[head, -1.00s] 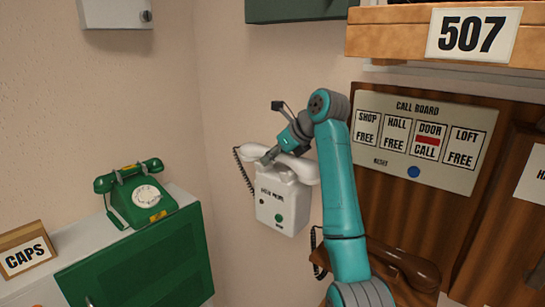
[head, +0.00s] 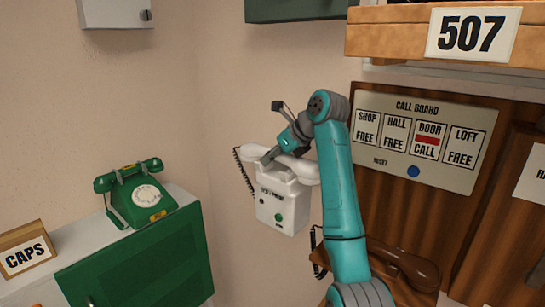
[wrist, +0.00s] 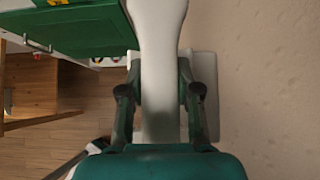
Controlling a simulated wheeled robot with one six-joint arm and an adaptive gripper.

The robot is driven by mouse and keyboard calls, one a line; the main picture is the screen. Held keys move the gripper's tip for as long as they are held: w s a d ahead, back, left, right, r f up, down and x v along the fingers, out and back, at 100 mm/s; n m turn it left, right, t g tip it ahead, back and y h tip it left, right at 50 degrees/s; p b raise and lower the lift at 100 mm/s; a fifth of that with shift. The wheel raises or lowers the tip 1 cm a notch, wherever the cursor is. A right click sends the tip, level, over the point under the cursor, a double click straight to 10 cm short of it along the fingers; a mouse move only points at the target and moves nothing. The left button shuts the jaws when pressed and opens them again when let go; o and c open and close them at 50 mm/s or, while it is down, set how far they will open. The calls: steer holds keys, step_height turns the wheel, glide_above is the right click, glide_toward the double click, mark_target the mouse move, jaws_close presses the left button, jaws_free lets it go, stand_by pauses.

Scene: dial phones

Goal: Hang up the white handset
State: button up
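The white handset (head: 302,168) lies across the top of the white wall phone (head: 283,204), its middle partly hidden by my gripper. I cannot tell whether it is fully seated in the cradle. My gripper (head: 268,158) comes from the upper right and is at the handset's middle. In the wrist view, the handset (wrist: 160,60) runs between my two fingers (wrist: 160,72). The fingertips lie close along both sides of its narrow part and appear shut on it. The white phone body (wrist: 207,90) shows behind the right finger. A dark coiled cord hangs left of the phone.
A green dial phone (head: 140,193) stands on the cabinet (head: 140,262) at left. A brown handset (head: 405,265) is below my arm at right. The call board (head: 425,140) and the 507 sign (head: 473,33) are to the right. The wall left of the white phone is bare.

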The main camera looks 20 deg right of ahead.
steer(key=o, duration=0.5)
steer(key=shift+f, duration=0.1)
step_height(320, 180, up, 10)
stand_by(0.4)
steer(key=shift+a, duration=0.1)
